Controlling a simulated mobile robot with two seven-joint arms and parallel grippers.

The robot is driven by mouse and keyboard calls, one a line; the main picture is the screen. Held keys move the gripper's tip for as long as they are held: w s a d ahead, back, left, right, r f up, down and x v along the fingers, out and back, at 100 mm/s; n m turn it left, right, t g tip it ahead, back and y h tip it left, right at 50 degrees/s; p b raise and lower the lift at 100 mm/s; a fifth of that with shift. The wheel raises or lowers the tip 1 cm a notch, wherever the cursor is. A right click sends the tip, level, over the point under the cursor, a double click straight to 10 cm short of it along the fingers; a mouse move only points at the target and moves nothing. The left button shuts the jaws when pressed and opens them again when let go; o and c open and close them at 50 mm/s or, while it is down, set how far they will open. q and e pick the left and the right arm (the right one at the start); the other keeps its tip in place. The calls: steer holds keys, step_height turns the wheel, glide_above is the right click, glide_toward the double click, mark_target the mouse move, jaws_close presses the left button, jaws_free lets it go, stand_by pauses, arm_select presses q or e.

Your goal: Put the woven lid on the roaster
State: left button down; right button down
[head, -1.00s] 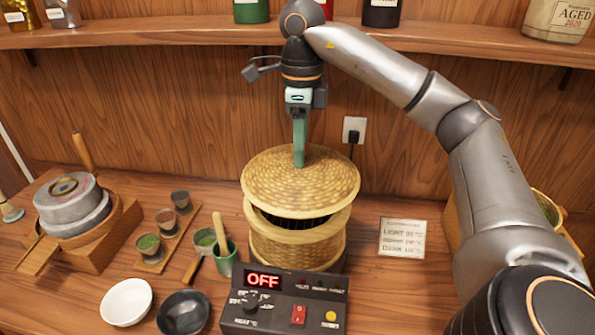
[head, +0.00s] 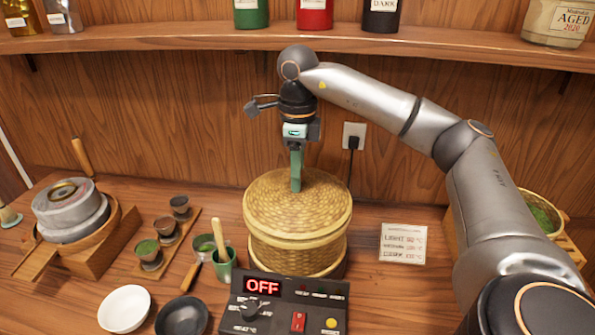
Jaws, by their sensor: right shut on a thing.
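The woven lid (head: 305,215) is a round straw-coloured disc with a domed top. It rests level on the rim of the roaster basket (head: 298,259), or so close that I see no gap. The basket stands behind a dark control box (head: 283,308) whose red display reads OFF. My right gripper (head: 296,185) points straight down at the lid's centre and is shut there on the lid. The part that it grips is hidden by the green fingers. My left gripper is not in view.
A stone mill (head: 71,213) stands at the left with several small cups beside it. A green cup (head: 224,268) with a wooden-handled tool is close to the basket's left. A white bowl (head: 124,308) and a black bowl (head: 182,318) lie in front. A sign (head: 403,244) stands right.

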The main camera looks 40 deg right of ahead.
steer(key=shift+f, duration=0.4)
steer(key=shift+c, duration=2.4)
jaws_free()
steer(key=shift+r, duration=0.6)
step_height(320, 180, up, 9)
steer(key=p, duration=0.2)
steer(key=shift+r+p, duration=0.2)
steer(key=shift+p, duration=0.1)
steer(key=shift+r, duration=1.35)
